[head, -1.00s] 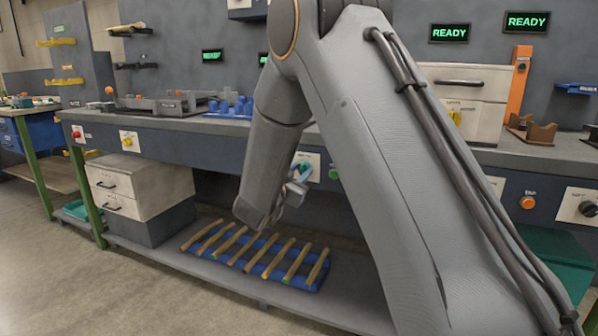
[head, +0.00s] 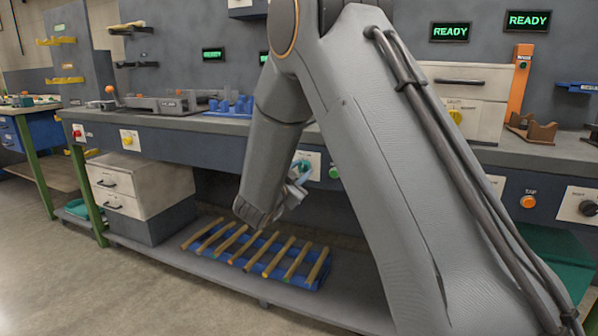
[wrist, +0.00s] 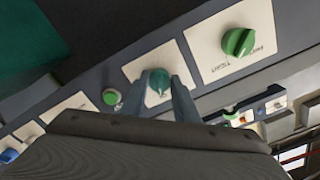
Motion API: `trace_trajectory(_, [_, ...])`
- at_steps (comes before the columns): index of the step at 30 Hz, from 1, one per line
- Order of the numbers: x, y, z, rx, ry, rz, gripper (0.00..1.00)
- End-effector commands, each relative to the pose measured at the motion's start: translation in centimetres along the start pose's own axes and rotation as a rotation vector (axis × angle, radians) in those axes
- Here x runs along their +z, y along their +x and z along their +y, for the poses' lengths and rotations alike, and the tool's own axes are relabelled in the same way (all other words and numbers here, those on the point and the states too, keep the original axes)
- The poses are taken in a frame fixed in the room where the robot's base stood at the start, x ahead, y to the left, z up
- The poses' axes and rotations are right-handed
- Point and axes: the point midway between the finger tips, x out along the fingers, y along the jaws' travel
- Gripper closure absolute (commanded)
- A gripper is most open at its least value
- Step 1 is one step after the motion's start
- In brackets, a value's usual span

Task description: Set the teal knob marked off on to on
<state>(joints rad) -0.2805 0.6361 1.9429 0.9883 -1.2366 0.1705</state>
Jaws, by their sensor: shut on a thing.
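The teal knob (wrist: 159,80) sits on a white plate on the front panel in the wrist view. My gripper (wrist: 162,84) is shut on it, with one finger on each side. In the head view the teal knob (head: 302,164) shows small at the panel, partly behind my gripper (head: 297,178). The lettering around the knob is too small and too covered to read, so I cannot tell its setting.
A larger green knob (wrist: 238,42) on its own plate and a green button (wrist: 111,97) flank the teal knob. A blue rack (head: 240,262) with several wooden sticks lies on the shelf below. A white drawer unit (head: 128,187) stands left.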

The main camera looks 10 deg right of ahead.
Motion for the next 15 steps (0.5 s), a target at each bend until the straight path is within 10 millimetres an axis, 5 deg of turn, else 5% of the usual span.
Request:
trace_trajectory(2, [0.06,-0.05,-0.28,-0.005,0.002,-0.002,0.95])
trace_trajectory(3, [0.05,-0.05,-0.28,-0.005,0.001,-0.002,0.66])
trace_trajectory(5, [0.04,-0.04,-0.23,-0.004,0.001,-0.001,0.56])
trace_trajectory(15, [-0.08,-0.09,0.01,0.0,0.0,0.0,0.54])
